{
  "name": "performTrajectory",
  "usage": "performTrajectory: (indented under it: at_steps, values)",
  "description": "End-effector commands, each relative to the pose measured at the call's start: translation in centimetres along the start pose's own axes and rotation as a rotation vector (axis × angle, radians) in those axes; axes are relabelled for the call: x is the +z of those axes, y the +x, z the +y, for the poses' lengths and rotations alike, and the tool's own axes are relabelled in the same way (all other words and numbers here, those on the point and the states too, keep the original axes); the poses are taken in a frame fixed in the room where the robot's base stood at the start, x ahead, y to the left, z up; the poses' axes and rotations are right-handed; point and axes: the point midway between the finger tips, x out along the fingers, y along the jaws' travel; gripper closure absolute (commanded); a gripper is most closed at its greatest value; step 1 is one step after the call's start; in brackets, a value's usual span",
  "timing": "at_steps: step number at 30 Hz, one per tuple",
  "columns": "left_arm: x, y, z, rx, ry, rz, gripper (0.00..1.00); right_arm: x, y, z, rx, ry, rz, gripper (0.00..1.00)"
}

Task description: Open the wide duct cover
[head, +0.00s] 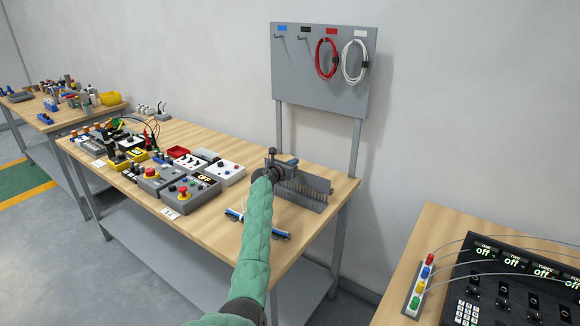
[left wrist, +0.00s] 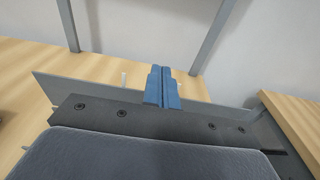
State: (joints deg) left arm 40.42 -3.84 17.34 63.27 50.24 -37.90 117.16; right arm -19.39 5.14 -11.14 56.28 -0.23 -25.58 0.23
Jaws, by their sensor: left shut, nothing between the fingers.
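A grey slotted wire duct (head: 304,197) stands near the right end of the middle wooden table. A flat grey panel on it, which looks like the wide duct cover (head: 312,181), rises behind the slotted teeth. My left gripper (head: 290,162) is at the duct's upper left end, and the arm hides part of that end. In the left wrist view, its blue fingers (left wrist: 162,88) are closed together with nothing between them. A grey panel (left wrist: 48,88) runs behind the fingers there; I cannot tell whether they touch it. My right gripper is not in view.
Switch boxes with red buttons (head: 183,193) crowd the table's left half. A pegboard (head: 320,75) with cable coils stands behind. A control panel (head: 515,285) is at right.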

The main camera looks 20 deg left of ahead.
Motion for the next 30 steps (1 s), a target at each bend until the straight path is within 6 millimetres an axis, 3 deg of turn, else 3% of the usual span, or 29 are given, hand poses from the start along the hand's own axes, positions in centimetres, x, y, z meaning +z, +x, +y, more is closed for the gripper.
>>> performTrajectory:
  at_steps: [9, 30]
  values:
    - [0.19, 0.93, -0.01, 0.0, -0.001, 0.0, 1.0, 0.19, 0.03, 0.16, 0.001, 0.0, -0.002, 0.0]
    - [0.19, 0.99, 0.0, 0.0, 0.0, 0.0, 1.0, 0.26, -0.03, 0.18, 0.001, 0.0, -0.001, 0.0]
